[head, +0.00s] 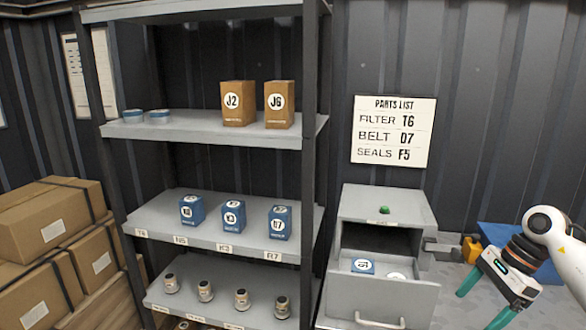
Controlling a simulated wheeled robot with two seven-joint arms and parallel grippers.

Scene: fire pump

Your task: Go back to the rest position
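My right gripper (478,309) is at the lower right, on my white and black arm that comes in from the right edge. Its two teal fingers are spread apart with nothing between them. It is to the right of the grey drawer cabinet (385,206). The cabinet's drawer (380,304) is pulled open. A blue box (363,266) with a white label and a white round item (396,276) lie in the drawer. My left gripper is out of view.
A grey shelf rack (215,125) holds brown boxes (238,103), blue boxes (281,223) and several small jars (241,299). Cardboard boxes (45,215) are stacked at the left. A parts list sign (394,131) hangs on the dark wall. A blue object (497,235) is behind my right arm.

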